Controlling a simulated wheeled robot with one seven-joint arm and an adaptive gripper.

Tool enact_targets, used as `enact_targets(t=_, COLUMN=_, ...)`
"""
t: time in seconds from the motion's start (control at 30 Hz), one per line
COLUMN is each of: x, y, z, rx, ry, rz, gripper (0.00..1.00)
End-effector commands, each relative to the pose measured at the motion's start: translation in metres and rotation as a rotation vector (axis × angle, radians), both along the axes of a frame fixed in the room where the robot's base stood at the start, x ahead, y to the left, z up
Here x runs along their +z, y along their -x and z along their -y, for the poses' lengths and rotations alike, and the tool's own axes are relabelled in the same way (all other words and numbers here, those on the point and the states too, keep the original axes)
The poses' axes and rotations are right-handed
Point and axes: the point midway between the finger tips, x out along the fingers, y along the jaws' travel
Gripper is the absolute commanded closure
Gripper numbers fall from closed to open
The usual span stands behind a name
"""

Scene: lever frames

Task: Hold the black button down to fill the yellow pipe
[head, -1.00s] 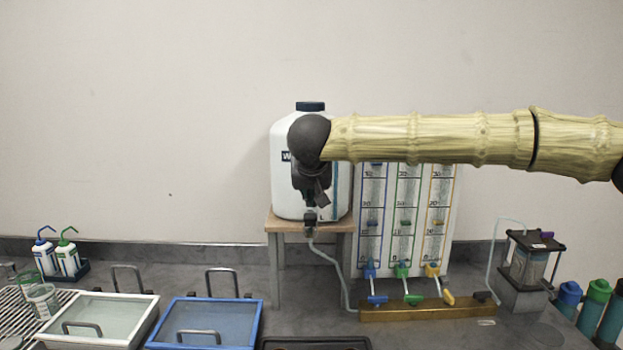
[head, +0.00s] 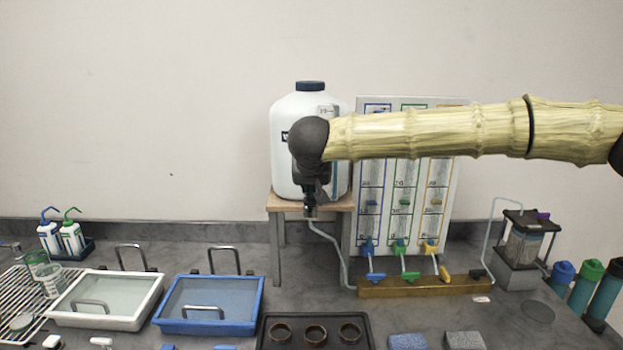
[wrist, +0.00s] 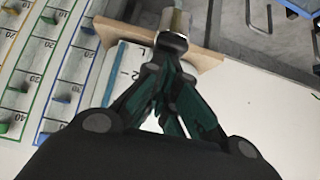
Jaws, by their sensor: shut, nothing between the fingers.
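My gripper (wrist: 172,75) is shut, its fingertips close to a metallic fitting (wrist: 175,22) below the white jug (head: 300,115). In the head view my gripper (head: 311,208) covers most of the jug's tap, so whether it touches is unclear. I cannot make out a black button there. The yellow-outlined pipe (head: 435,190) is the rightmost column on the white panel. Its yellow valve lever (head: 445,273) is tilted, unlike the flatter blue lever (head: 376,277) and green lever (head: 411,275). A small black part (head: 477,274) sits at the brass manifold's right end.
The jug stands on a wooden stand (head: 275,202); a clear hose (head: 335,245) runs to the brass manifold (head: 400,288). A blue tray (head: 210,305), a white tray (head: 105,298) and a black holder (head: 315,318) lie in front. Bottles (head: 590,280) stand at right.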

Motion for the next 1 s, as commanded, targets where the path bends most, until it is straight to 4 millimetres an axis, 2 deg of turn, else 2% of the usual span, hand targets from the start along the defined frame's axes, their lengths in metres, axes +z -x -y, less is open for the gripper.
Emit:
enact_targets(t=0.03, x=-0.007, y=0.002, z=0.0, rx=0.0, ry=0.004, rz=-0.01, gripper=1.0)
enact_targets(t=0.2, x=-0.013, y=0.002, z=0.0, rx=0.0, ry=0.004, rz=-0.015, gripper=1.0)
enact_targets(t=1.0, x=-0.021, y=0.004, z=0.0, rx=0.001, ry=0.008, rz=-0.025, gripper=1.0)
